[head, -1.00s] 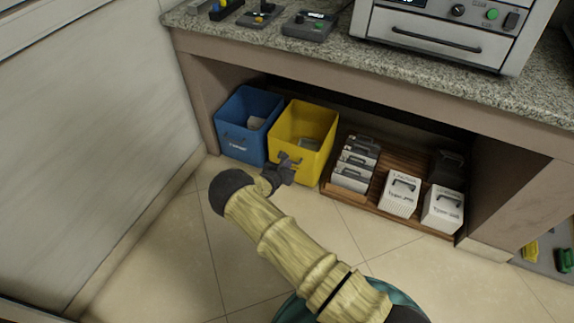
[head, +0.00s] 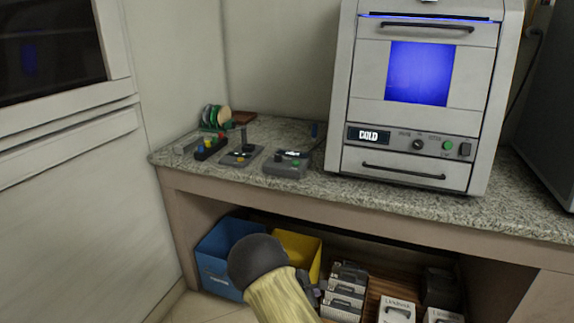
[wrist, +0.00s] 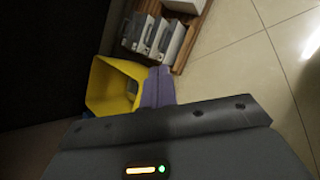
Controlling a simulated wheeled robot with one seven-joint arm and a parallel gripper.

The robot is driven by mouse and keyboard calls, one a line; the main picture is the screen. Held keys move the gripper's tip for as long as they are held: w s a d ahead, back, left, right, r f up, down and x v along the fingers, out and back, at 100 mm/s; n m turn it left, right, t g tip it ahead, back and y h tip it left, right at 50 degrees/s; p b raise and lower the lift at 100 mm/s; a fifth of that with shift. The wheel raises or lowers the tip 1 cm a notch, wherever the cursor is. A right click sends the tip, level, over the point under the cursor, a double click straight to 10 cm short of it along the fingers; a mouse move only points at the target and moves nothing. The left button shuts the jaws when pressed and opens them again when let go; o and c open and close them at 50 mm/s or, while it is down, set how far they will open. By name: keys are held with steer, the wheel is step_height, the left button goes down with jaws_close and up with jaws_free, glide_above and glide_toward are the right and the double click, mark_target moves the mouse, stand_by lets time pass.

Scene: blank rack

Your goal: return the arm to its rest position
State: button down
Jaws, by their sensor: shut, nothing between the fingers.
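My arm (head: 280,300), with pale yellow sleeving and a dark rounded joint, reaches up from the bottom edge in the head view. The joint covers part of the blue and yellow bins. My gripper (head: 312,292) is dark and partly hidden behind the arm, low in front of the yellow bin (head: 310,258). In the wrist view my gripper's fingers (wrist: 158,88) are together and empty, beside the yellow bin (wrist: 98,82).
A blue bin (head: 212,268) stands left of the yellow one under the granite counter (head: 330,192). Grey cases (head: 345,290) and white boxes (head: 397,308) stand on a wooden board to the right. An oven marked COLD (head: 415,120) sits on the counter. The wrist view shows bare floor (wrist: 240,60).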

steer(key=s+d+r+m+g+y, duration=0.2)
steer(key=s+d+r+m+y, duration=0.1)
steer(key=s+r+m, duration=0.95)
steer(key=s+d+r+m+g+y, duration=0.1)
steer(key=s+d+r+m+y, duration=0.3)
steer(key=s+r+m, duration=0.75)
steer(key=s+r+n+p, duration=0.2)
steer(key=r+p, duration=1.5)
steer(key=p, duration=0.2)
steer(key=s+r+n+p, duration=0.1)
steer(key=r+n+p, duration=0.1)
steer(key=r+p, duration=1.6)
steer(key=shift+s+a+p, duration=0.2)
steer(key=shift+s+p, duration=0.15)
steer(key=shift+p, duration=0.35)
steer(key=c, duration=2.2)
jaws_free()
